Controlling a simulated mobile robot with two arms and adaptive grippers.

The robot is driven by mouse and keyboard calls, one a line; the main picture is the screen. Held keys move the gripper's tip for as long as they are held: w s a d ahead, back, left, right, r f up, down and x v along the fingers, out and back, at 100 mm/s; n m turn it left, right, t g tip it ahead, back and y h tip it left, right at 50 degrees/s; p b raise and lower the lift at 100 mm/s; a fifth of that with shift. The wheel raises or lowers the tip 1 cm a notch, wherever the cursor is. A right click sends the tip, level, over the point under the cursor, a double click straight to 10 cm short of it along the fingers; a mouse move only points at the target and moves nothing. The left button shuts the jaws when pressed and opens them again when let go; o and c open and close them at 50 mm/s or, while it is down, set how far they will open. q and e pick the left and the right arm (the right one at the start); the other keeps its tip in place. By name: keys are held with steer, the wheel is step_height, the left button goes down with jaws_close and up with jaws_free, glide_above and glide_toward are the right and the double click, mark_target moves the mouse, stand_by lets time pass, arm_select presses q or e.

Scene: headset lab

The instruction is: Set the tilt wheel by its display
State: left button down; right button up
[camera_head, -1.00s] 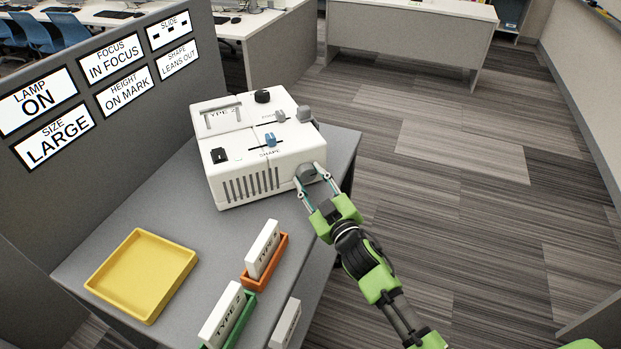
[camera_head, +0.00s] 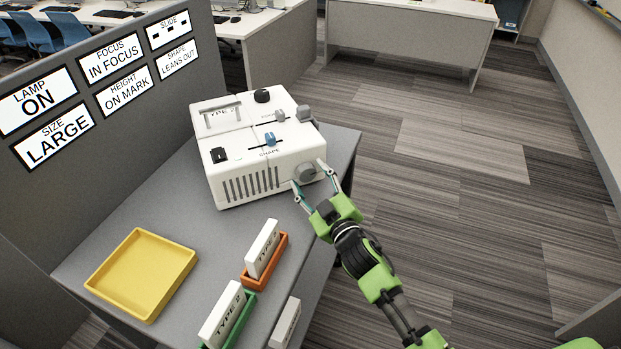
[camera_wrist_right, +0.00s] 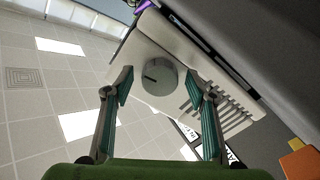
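A white machine (camera_head: 245,135) stands on a grey table. A round grey wheel (camera_head: 305,174) is on its near right side face; in the right wrist view the wheel (camera_wrist_right: 160,77) has a dark mark pointing left. My right gripper (camera_head: 308,181) is at this wheel. Its two fingers are spread on either side of it, with gaps on both sides in the wrist view. No label by the wheel can be read. The display panel for shape (camera_head: 178,59) reads "LEANS OUT". The height panel (camera_head: 125,91) reads "ON MARK". My left gripper is not in view.
Another grey knob (camera_head: 304,113), a black knob (camera_head: 262,96) and a blue slider (camera_head: 270,139) are on the machine. A yellow tray (camera_head: 112,258), an orange holder (camera_head: 277,264) and a green holder (camera_head: 241,321) with white blocks stand nearer. Open floor lies right.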

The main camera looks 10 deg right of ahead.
steer(key=shift+s, duration=0.1)
steer(key=v, duration=1.2)
